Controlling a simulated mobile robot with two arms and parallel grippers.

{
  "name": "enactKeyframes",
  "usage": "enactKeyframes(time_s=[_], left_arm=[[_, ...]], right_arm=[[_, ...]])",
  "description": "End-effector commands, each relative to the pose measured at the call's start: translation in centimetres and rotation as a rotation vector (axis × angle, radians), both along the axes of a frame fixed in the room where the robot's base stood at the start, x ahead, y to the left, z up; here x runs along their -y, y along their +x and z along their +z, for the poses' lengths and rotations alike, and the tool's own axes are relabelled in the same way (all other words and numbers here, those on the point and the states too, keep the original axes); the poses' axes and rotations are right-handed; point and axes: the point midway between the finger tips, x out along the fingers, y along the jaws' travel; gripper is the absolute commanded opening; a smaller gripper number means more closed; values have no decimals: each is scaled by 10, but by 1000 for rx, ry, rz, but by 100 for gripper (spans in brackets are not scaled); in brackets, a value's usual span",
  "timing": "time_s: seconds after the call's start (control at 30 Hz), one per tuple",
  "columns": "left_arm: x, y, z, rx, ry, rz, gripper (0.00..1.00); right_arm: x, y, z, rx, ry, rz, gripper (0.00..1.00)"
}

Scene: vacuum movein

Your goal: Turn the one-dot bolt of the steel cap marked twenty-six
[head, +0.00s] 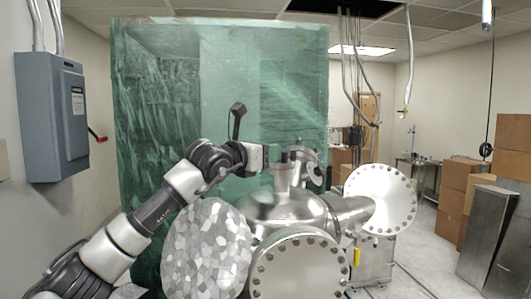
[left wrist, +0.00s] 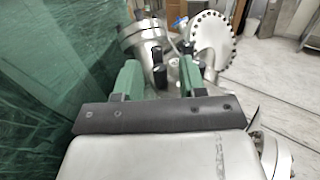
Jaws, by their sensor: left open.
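My left gripper (head: 284,155) reaches in from the left, above the top port (head: 285,177) of a steel vacuum chamber (head: 285,210). In the left wrist view the two green fingers of the left gripper (left wrist: 160,64) are apart. Dark bolts (left wrist: 159,75) show in the gap between them, below a steel flange (left wrist: 145,36); I cannot tell whether the fingers touch any bolt. No mark of twenty-six and no dots can be read in either view. My right gripper is not in view.
A round bolted flange (head: 380,199) stands at the right, and another (head: 299,265) faces front. A faceted steel disc (head: 206,250) is at front left, close to my arm. A green translucent sheet (head: 160,120) hangs behind. Cardboard boxes (head: 461,173) stand far right.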

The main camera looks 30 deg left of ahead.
Motion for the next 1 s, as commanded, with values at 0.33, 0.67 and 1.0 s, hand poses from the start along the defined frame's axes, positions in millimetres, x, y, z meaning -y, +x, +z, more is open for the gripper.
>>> enactKeyframes(time_s=[0.33,0.67,1.0], left_arm=[[-8,-27,-5,4,1,1,41],[-23,-88,-4,2,0,1,41],[-26,-105,-1,0,0,-1,41]], right_arm=[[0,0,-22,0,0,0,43],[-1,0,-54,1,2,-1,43],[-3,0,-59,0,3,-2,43]])
